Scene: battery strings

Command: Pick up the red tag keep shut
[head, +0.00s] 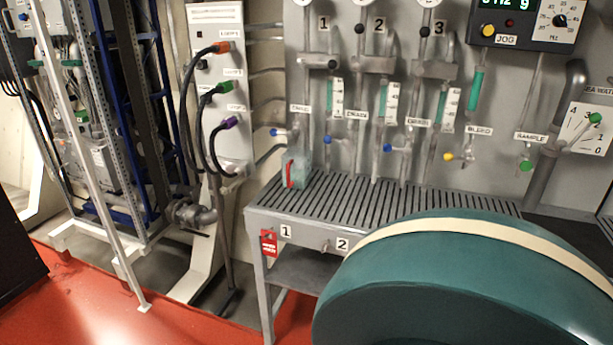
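A red tag (269,243) with small white lettering hangs on the front edge of the grey slatted bench (346,200), at its left corner beside the label 1. The lettering is too small to read surely. A small peg (326,246) beside the label 2 carries no tag. Neither of my grippers shows in the head view, so nothing is seen near the tag.
A small teal box with a red part (297,168) stands on the bench's left end. Valves and gauges line the wall panel behind. A cabinet (220,90) with cables stands left. A large teal rounded shape close to the camera hides the lower right.

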